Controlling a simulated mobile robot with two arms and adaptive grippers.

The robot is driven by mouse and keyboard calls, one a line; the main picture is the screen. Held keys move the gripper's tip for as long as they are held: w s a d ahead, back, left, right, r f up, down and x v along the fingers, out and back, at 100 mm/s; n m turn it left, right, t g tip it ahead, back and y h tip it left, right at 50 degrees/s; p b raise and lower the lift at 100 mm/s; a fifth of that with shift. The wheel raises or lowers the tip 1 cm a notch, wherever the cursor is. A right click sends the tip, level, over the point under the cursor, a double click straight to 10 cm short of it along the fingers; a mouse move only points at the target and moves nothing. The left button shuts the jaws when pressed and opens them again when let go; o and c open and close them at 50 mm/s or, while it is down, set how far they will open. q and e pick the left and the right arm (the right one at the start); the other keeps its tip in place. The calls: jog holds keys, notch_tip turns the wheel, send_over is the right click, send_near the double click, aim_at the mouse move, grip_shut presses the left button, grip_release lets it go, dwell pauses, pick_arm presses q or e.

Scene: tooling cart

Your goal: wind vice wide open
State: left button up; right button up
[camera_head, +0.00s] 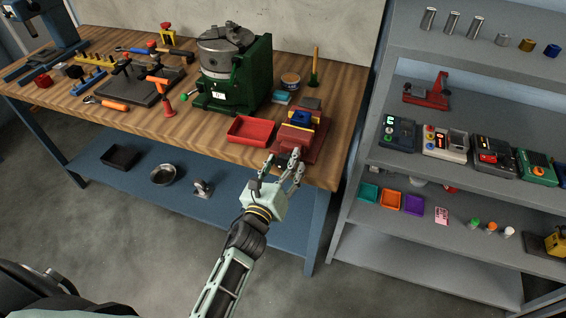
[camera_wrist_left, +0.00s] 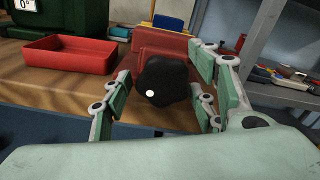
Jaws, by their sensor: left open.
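The red vice (camera_head: 314,147) stands at the front right end of the wooden bench, and its red body (camera_wrist_left: 160,43) also fills the middle of the left wrist view. A blue block (camera_head: 301,118) with some yellow sits at its jaws; the exact jaw gap cannot be made out. The vice's black lobed knob (camera_wrist_left: 163,80) faces me, with a white dot low on its face. My left gripper (camera_head: 289,163) is at the front of the vice. Its fingers (camera_wrist_left: 163,100) are open, on either side of the knob; contact is not visible. My right gripper is not in view.
A red tray (camera_head: 250,131) lies left of the vice. A green machine (camera_head: 237,75) with a round chuck stands behind the tray. Grey shelving (camera_head: 457,186) with several devices stands to the right. The bench's lower blue shelf (camera_head: 232,205) lies below.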

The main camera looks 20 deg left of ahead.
pick_arm(q)
jog(key=shift+c, duration=0.2)
jog(key=c, duration=1)
jog(key=shift+c, duration=0.4)
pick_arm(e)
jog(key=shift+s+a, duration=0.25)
pick_arm(q)
jog(key=shift+n, duration=0.4)
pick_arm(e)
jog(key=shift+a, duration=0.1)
